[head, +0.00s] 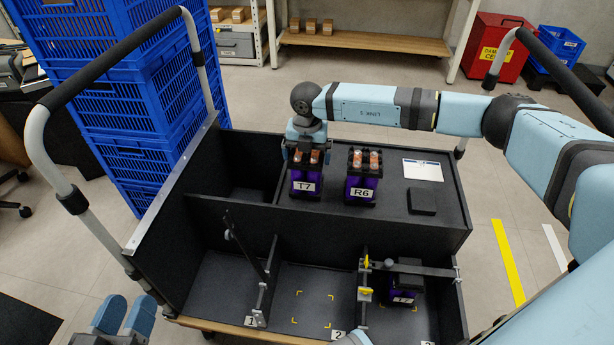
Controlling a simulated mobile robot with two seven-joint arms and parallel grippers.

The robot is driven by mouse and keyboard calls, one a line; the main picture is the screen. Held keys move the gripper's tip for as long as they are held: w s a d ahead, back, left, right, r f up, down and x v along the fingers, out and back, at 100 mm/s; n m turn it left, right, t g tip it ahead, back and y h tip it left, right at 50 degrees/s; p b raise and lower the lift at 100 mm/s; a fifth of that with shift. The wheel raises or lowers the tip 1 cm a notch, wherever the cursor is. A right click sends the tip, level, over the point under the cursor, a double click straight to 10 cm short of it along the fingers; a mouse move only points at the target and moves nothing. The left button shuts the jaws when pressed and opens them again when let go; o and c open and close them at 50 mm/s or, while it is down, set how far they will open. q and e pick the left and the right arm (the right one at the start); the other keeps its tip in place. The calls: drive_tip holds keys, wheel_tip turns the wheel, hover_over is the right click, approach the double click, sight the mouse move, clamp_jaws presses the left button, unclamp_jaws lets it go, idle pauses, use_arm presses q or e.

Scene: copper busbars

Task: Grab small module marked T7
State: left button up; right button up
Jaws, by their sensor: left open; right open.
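The small module marked T7 (306,186) is a purple and black block with copper-coloured terminals on top and a white label. It stands upright on the black raised deck of the cart, left of a similar module marked R6 (361,190). My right gripper (307,150) points down at the top of T7, its open fingers at or just above the terminals; I cannot tell whether they touch it. My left gripper (124,316) is open and empty at the bottom left, outside the cart.
A white card (423,170) and a flat black block (422,201) lie right of R6. Below, numbered bays have upright dividers; the right bay holds another purple module (403,297) beneath a clamp bar (420,269). Blue crates (130,100) stand behind left.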

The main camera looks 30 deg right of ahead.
wheel_tip(320, 180, down, 3)
drive_tip(key=shift+r+b, duration=0.1)
drive_tip(key=shift+b, duration=0.25)
drive_tip(key=c, duration=1.3)
drive_tip(key=shift+w+r, duration=0.1)
drive_tip(key=shift+c, duration=1.1)
drive_tip(key=shift+r, duration=0.1)
